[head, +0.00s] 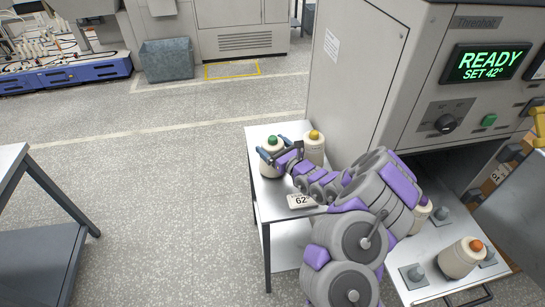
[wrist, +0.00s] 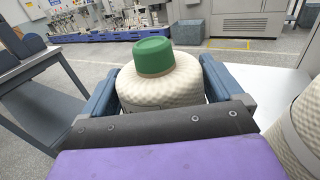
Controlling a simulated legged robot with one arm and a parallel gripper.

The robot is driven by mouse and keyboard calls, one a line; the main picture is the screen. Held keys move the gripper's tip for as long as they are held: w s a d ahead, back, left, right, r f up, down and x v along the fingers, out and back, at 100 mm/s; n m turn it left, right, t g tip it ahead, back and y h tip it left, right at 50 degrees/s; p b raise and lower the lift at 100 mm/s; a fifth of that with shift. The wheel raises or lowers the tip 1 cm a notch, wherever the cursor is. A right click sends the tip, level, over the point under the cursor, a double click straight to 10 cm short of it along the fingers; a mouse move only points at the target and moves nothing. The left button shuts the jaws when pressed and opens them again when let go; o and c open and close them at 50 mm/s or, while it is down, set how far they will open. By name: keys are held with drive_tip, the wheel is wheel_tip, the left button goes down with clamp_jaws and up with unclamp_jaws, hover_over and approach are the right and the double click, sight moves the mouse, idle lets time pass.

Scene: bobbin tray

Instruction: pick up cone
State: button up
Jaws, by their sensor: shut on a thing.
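A cream cone with a green top (head: 266,168) stands at the left of a small white side table (head: 256,192) in the head view. My gripper (head: 272,153) is shut on this cone, with a blue finger on each side of it. In the wrist view the green-topped cone (wrist: 160,85) fills the middle between the two fingers, and its lower part is hidden by my gripper (wrist: 165,92). A second cone with a yellow top (head: 314,152) stands just right of it. Part of that cone (wrist: 300,130) shows at the right edge of the wrist view.
A card reading 62 (head: 301,201) is on the table near my arm. A grey machine (head: 355,75) rises to the right. An orange-topped cone (head: 459,262) and empty pegs (head: 412,274) are on the tray at the lower right.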

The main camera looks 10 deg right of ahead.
sight(276, 141)
drive_tip(key=shift+c, duration=1.1)
drive_tip(key=shift+r, duration=0.6)
wheel_tip(276, 141, up, 3)
drive_tip(key=shift+s+f+p, duration=0.1)
drive_tip(key=shift+f+p, duration=0.05)
drive_tip(key=shift+p, duration=0.5)
drive_tip(key=s+p, duration=0.1)
drive_tip(key=s, duration=0.4)
drive_tip(key=s+p, duration=0.2)
drive_tip(key=s, duration=0.3)
drive_tip(key=s+r+p, duration=0.1)
drive_tip(key=s, duration=0.4)
drive_tip(key=shift+s+a+r, duration=0.1)
drive_tip(key=shift+s+a, duration=0.2)
drive_tip(key=shift+s, duration=0.1)
drive_tip(key=shift+p, duration=0.3)
